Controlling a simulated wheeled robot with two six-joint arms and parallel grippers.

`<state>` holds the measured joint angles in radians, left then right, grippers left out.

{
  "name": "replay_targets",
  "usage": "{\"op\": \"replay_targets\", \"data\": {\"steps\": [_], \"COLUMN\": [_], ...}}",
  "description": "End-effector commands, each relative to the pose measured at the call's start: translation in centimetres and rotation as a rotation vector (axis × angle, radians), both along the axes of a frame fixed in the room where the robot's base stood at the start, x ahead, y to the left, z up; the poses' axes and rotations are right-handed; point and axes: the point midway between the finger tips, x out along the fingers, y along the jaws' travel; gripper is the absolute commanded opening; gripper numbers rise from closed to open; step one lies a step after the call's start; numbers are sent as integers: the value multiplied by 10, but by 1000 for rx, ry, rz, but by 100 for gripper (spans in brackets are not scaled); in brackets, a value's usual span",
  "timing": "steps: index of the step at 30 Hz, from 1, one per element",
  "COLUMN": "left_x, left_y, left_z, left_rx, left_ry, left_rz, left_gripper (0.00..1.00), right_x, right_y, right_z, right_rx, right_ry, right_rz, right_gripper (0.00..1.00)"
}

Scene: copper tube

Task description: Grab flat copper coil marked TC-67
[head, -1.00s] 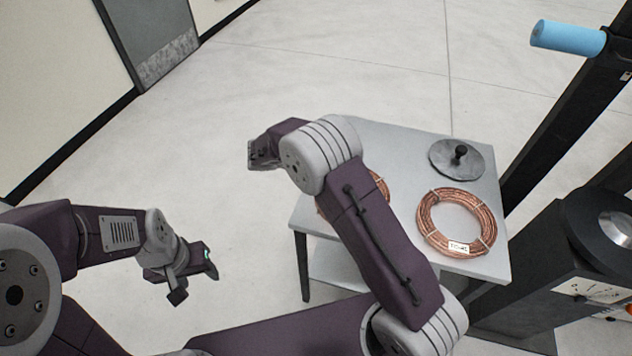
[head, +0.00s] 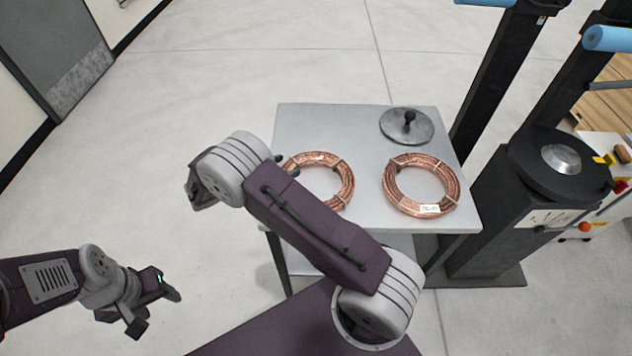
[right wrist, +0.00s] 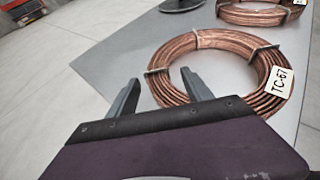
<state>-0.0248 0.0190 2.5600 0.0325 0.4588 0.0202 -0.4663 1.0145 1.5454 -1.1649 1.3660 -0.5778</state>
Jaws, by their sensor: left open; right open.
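Two flat copper coils lie on the grey table. The left coil (head: 338,195) is partly hidden by my right arm in the head view. In the right wrist view it is the near coil (right wrist: 180,42), and its white tag (right wrist: 284,82) reads TC-67. The other coil (head: 447,180) has a tag too small to read surely. My left gripper (head: 158,309) is open and empty, away from the table.
A grey round disc with a black knob (head: 406,125) lies behind the coils on the table (head: 307,119). A black machine (head: 500,215) and dark posts with blue ends (head: 608,38) stand to the right. Floor left of the table is clear.

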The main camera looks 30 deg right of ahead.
Motion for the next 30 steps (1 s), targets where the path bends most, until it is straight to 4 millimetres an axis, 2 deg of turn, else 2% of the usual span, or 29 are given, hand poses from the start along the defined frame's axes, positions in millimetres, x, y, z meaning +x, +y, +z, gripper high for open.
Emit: {"op": "replay_targets", "data": {"steps": [9, 16, 17, 23, 30], "left_x": [0, 0, 0, 0, 0], "left_y": [0, 0, 0, 0, 0], "left_z": [-3, -3, -3, -3, -2], "left_rx": [0, 0, 0, 0, 0], "left_ry": [0, 0, 0, 0, 0], "left_rz": [0, 0, 0, 0, 0], "left_gripper": [53, 53, 53, 53, 53], "right_x": [13, 14, 14, 14, 15], "right_y": [-43, -46, -46, -46, -46], "right_z": [-16, -17, -17, -17, -16], "right_rx": [-1, 0, 0, 0, -2], "right_ry": [1, 0, 0, 0, -1], "right_rz": [-3, 0, 0, 0, 0], "right_gripper": [59, 59, 56, 0, 0]}}
